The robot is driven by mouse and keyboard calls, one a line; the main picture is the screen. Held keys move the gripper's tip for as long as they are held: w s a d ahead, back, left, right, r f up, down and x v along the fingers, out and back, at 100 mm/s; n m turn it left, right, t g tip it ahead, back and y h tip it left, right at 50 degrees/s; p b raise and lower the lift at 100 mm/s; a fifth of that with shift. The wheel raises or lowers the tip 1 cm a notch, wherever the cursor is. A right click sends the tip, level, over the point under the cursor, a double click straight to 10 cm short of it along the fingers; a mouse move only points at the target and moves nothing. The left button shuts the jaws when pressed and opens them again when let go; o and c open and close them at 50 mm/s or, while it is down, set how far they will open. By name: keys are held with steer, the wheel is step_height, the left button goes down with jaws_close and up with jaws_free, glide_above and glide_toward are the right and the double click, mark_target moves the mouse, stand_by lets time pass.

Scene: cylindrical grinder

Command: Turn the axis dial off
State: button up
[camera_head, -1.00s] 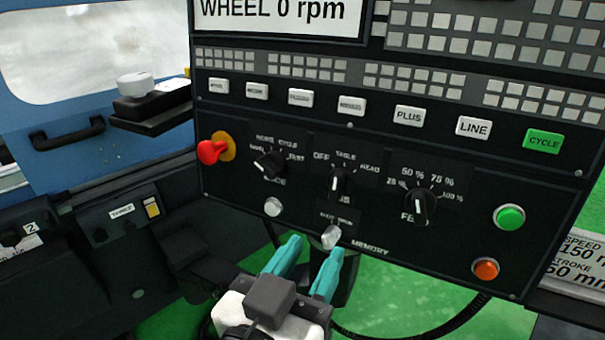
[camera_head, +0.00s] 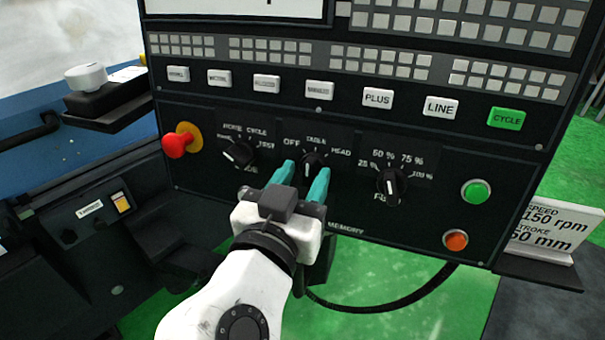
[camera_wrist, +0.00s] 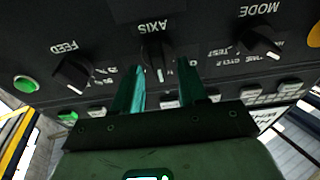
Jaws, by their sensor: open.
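The axis dial (camera_head: 313,165) is a black knob with a white pointer line, in the middle of the dark control panel. Its marks read OFF, TABLE and HEAD. In the head view its pointer looks turned up toward TABLE. My gripper (camera_head: 303,178) is open, its two teal fingers reaching toward the panel around the dial's sides. In the wrist view, which is upside down, the axis dial (camera_wrist: 157,58) sits between and just beyond the fingertips (camera_wrist: 162,75). I cannot tell whether the fingers touch it.
The mode dial (camera_head: 238,154) is on the left and the feed dial (camera_head: 391,185) on the right. A red emergency knob (camera_head: 178,144), a green button (camera_head: 476,192) and an orange button (camera_head: 455,239) flank them. A row of keys, including CYCLE (camera_head: 506,118), runs above.

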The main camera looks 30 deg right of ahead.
steer(key=shift+w+d, duration=0.1)
steer(key=shift+c, duration=0.2)
jaws_close()
stand_by(0.5)
steer(key=n+y+p, duration=0.1)
steer(key=n+p, duration=0.1)
steer(key=n, duration=0.3)
steer(key=shift+r+t, duration=0.1)
steer(key=shift+t, duration=0.3)
steer(key=shift+n+y+p, duration=0.4)
steer(key=shift+n+p, duration=1.15)
steer(key=shift+n, duration=0.55)
steer(key=shift+o, duration=0.2)
jaws_free()
